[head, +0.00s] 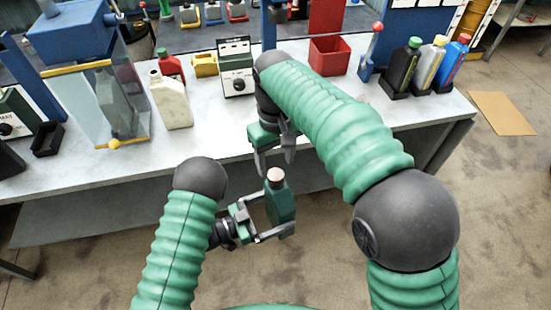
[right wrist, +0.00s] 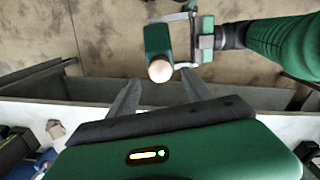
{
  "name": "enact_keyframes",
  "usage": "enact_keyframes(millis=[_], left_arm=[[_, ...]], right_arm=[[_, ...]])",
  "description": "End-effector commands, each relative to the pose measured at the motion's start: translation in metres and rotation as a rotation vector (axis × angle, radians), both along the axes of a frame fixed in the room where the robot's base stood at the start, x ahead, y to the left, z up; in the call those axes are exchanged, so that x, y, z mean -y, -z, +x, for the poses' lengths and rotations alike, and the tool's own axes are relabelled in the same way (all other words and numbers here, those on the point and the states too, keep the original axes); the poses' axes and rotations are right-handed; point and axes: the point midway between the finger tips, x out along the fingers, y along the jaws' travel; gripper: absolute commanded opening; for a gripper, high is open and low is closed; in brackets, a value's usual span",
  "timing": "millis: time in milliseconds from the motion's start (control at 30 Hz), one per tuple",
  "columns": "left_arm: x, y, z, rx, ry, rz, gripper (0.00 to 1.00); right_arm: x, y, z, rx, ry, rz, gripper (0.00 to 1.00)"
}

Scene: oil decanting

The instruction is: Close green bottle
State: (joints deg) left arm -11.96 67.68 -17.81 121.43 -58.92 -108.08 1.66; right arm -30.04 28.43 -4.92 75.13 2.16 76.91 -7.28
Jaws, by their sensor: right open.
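The green bottle (head: 281,203) is held roughly upright in front of the table. A pale pinkish round top (head: 275,174) sits on it; I cannot tell whether this is a cap or the bare mouth. My left gripper (head: 283,212) is shut on the bottle's body from the left. My right gripper (head: 274,160) is open and empty, just above the bottle near the table's front edge. In the right wrist view, the bottle (right wrist: 157,42) and its top (right wrist: 161,71) lie beyond the open fingers, apart from them.
The table (head: 215,127) holds a cream jug (head: 170,102), a dial device (head: 236,72), a red bin (head: 330,57) and several bottles at the right. A clear-walled blue machine (head: 75,40) stands at the left. A small hexagonal thing (right wrist: 55,128) lies on the table in the right wrist view.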

Motion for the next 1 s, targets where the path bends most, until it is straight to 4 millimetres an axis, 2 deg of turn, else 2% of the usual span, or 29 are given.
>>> enact_keyframes(millis=[67,300,433,533,833,1000], left_arm=[[0.000,-0.002,0.000,0.005,0.000,-0.004,0.00],[0.000,-0.002,0.000,0.004,0.000,-0.004,0.00],[0.000,-0.002,0.000,0.004,0.000,-0.004,0.00],[0.000,-0.002,0.000,0.005,0.000,-0.004,0.00],[0.000,-0.002,0.000,0.005,0.000,-0.004,0.00],[0.000,-0.002,0.000,0.004,0.000,-0.004,0.00]], right_arm=[[0.000,-0.004,0.001,0.000,-0.081,0.000,0.58],[-0.002,-0.025,0.002,-0.009,-0.625,0.002,0.58],[-0.002,-0.033,0.002,-0.015,-0.829,0.002,0.58],[-0.002,-0.034,0.002,-0.016,-0.889,0.002,0.58],[-0.002,-0.033,0.001,-0.017,-0.893,0.003,0.58],[-0.001,-0.015,0.000,-0.020,-0.893,0.002,0.58]])
